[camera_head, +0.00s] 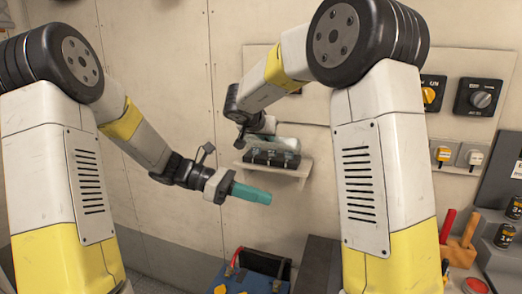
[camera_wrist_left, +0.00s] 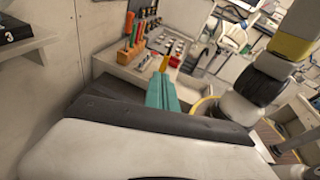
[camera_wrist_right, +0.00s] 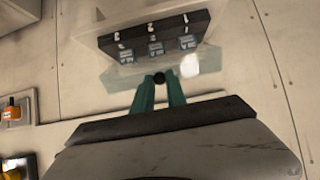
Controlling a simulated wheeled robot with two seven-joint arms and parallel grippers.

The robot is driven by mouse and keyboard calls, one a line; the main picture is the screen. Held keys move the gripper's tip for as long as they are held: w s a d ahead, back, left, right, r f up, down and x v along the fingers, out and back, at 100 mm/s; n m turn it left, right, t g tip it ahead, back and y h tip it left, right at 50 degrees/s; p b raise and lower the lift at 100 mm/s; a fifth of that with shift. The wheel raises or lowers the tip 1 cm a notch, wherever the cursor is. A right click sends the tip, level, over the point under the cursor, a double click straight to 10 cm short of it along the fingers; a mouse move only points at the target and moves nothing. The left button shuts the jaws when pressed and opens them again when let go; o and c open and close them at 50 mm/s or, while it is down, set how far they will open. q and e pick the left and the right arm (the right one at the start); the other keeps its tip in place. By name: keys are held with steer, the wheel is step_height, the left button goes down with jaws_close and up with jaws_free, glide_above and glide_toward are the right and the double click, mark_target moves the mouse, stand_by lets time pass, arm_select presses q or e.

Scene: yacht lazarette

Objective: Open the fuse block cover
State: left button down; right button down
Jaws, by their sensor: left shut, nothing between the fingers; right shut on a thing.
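The fuse block (camera_head: 270,157) is a black box with numbered positions, sitting on a small wall shelf (camera_head: 290,170). Its clear cover (camera_wrist_right: 108,78) has a dark round knob (camera_wrist_right: 160,77) on the edge toward my right gripper. My right gripper (camera_wrist_right: 160,92) is shut on this knob, with teal fingers either side of it. The cover stands out past the block's front; its exact angle is hard to tell. My left gripper (camera_head: 250,194) is shut and empty, below and left of the shelf. A corner of the block shows in the left wrist view (camera_wrist_left: 12,30).
Rotary switches (camera_head: 481,98) and sockets (camera_head: 442,153) are on the wall at right. A blue tool bag (camera_head: 262,272) lies below the shelf. Screwdrivers (camera_wrist_left: 132,38) stand in a rack on a bench. The wall left of the shelf is bare.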

arm_select(q)
steer(key=w+a+f+n+t+h, duration=0.2)
steer(key=w+a+n+t+h, duration=0.15)
steer(key=w+n+t, duration=0.4)
steer(key=w+a+f+n+t+h, duration=0.25)
steer(key=w+n+t+h, duration=0.2)
steer(key=w+n, duration=0.55)
steer(key=w+d+r, duration=0.6)
steer(key=d+r, duration=0.1)
steer(key=r, duration=0.1)
steer(key=shift+w+d, duration=0.15)
steer(key=shift+d, duration=0.1)
steer(key=shift+n, duration=0.25)
